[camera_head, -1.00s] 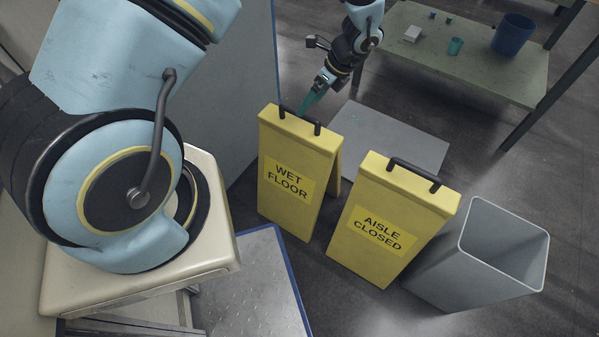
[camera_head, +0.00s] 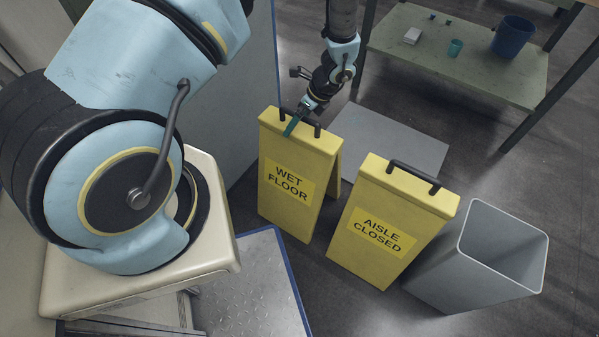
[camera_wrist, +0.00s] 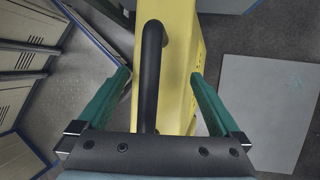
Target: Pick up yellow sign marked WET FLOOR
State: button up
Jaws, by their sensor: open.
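The yellow sign marked WET FLOOR (camera_head: 290,185) stands upright on the floor, left of a second yellow sign marked AISLE CLOSED (camera_head: 382,235). Each has a black handle on top. My gripper (camera_head: 291,127) is at the top of the WET FLOOR sign, by its handle. In the wrist view, the green fingers of my gripper (camera_wrist: 160,78) are open on either side of the sign's black handle (camera_wrist: 151,75). The handle and the yellow top (camera_wrist: 178,60) lie between the fingers. I cannot tell whether a finger touches the sign.
A grey open bin (camera_head: 480,265) stands right of the AISLE CLOSED sign. A grey flat panel (camera_head: 400,140) lies on the floor behind the signs. A green table (camera_head: 470,75) with a blue bin (camera_head: 513,37) stands at the back right. A grey wall panel (camera_head: 235,100) is close on the left.

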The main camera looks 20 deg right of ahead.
jog(key=shift+f, duration=0.25)
dwell(0.3)
jog(key=shift+d, duration=0.1)
grip_shut()
dwell(0.8)
